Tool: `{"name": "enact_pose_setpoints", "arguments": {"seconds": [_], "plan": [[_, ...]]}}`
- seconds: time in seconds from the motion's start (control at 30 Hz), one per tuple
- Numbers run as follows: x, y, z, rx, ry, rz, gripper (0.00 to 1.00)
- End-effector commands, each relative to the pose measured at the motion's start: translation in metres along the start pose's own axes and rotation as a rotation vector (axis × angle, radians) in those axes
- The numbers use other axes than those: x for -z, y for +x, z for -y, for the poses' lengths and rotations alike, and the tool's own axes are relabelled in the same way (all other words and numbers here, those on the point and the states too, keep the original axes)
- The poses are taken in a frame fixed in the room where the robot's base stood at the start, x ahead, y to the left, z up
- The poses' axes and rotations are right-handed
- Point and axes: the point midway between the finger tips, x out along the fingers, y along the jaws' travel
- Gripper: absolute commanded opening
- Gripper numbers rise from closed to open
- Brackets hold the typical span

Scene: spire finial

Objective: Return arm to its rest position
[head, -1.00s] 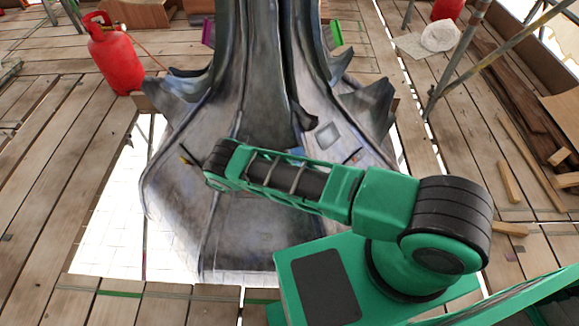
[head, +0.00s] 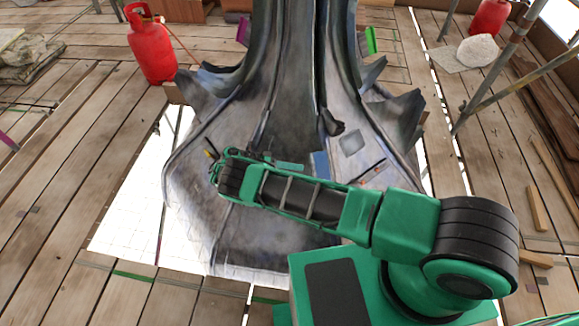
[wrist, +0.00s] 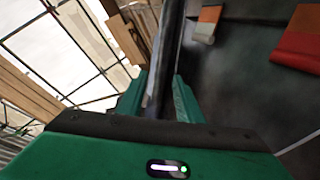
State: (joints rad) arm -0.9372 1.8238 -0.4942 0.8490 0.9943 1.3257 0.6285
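My arm (head: 315,205) reaches leftward from its green base across the front of the grey spire (head: 225,150), low near its flared foot. In the head view my gripper is mostly hidden behind the arm's far end. In the wrist view my gripper (wrist: 158,98) shows two green fingers with a gap between them. A dark strip, seemingly a ridge of the spire, shows through that gap. I cannot tell whether the fingers touch it. Orange and red patches (wrist: 300,40) lie on a dark surface at right.
A red gas cylinder (head: 150,45) stands at back left, another (head: 488,17) at back right. A white sack (head: 478,50) and scaffold poles (head: 500,75) are at right. Plank decking (head: 60,160) surrounds the spire. A bright opening (head: 130,205) lies at its left.

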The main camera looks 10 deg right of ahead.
Motion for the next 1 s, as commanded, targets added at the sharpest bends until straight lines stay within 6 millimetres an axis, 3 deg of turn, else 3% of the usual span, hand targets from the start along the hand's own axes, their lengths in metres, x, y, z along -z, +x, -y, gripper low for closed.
{"name": "enact_pose_setpoints", "arguments": {"seconds": [0.2, 0.77, 0.87, 1.0], "plan": [[0.0, -0.018, 0.0, 0.0, 0.0, -0.001, 0.33], [0.001, -0.019, 0.0, -0.002, 0.001, 0.001, 0.33], [0.008, -0.019, -0.003, -0.003, 0.001, 0.012, 0.33], [0.037, -0.019, -0.018, -0.008, -0.001, 0.062, 0.33]]}}
